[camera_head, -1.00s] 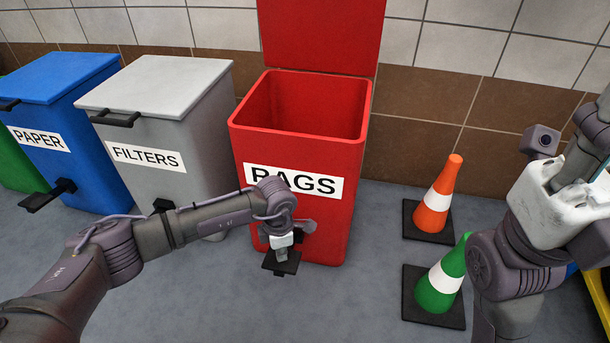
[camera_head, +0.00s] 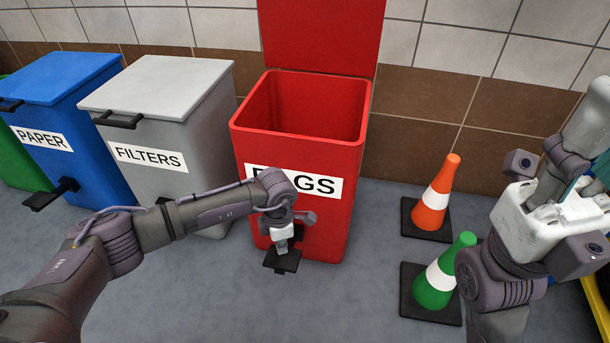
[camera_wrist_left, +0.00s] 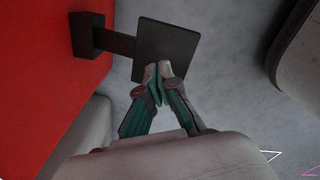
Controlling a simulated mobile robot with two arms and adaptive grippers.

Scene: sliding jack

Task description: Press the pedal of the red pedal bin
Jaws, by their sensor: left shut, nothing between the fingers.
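The red pedal bin (camera_head: 299,215) carries a RAGS label, and its lid (camera_head: 320,30) stands upright, so the bin is open. Its black pedal (camera_head: 283,264) sticks out low at the front and also shows in the left wrist view (camera_wrist_left: 175,38). My left gripper (camera_head: 282,249) is shut and empty, pointing down at the pedal plate. In the left wrist view its closed fingertips (camera_wrist_left: 158,72) overlap the plate's near edge; I cannot tell if they touch it. My right gripper (camera_head: 570,190) is raised at the far right, its fingers unclear.
A grey FILTERS bin (camera_head: 165,110) and a blue PAPER bin (camera_head: 85,120) stand shut to the left. An orange cone (camera_head: 432,205) and a green cone (camera_head: 436,285) stand right of the red bin. The floor in front of the bins is clear.

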